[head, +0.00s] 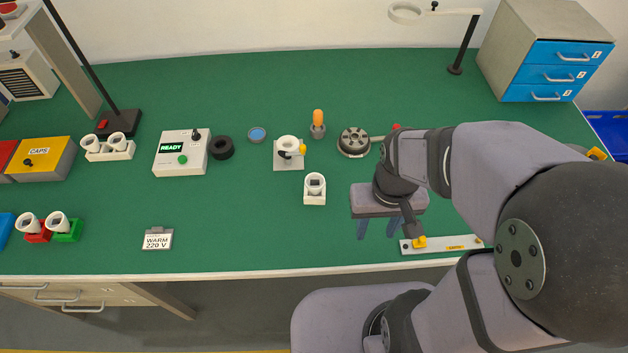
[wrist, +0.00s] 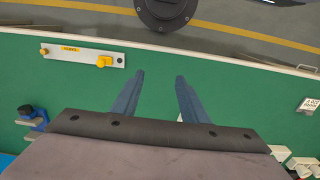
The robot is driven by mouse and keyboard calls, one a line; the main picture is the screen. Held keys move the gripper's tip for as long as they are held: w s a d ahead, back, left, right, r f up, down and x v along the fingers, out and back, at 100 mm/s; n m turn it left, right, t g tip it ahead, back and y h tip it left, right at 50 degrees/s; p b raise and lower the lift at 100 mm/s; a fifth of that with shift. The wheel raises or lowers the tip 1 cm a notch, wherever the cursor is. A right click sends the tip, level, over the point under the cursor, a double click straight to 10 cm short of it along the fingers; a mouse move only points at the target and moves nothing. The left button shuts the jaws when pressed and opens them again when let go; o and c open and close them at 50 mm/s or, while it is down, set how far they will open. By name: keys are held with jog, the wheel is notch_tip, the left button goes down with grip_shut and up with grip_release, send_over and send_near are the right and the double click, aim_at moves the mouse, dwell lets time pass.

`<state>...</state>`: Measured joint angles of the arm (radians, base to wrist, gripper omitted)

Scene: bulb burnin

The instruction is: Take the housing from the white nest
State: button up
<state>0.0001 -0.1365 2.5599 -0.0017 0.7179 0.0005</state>
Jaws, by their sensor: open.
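A small white nest (head: 315,198) stands on the green bench left of my gripper in the head view, with a white ring-topped housing (head: 315,181) upright in it. A wider white nest (head: 110,156) at the left holds two similar housings (head: 117,140). My gripper (head: 377,227) is open and empty, pointing down above the bench near its front edge, to the right of the small nest and apart from it. In the wrist view its two fingers (wrist: 159,76) are spread over bare green surface. White parts show at the lower right there, too cropped to identify.
A white fixture (head: 289,162), a round dark fixture (head: 354,142) and an orange-handled tool (head: 318,122) stand behind the small nest. Red (head: 38,237) and green (head: 68,235) nests with housings are at the left. A white strip (head: 440,246) lies near the front edge.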

dwell(0.3)
jog(key=o, duration=0.6)
jog(key=shift+c, duration=0.2)
jog(key=m+p, duration=0.1)
jog(key=p, duration=0.1)
send_over(315, 188)
jog(key=w, duration=0.2)
notch_tip(315, 188, down, 2)
jog(key=shift+s+a+f, duration=0.1)
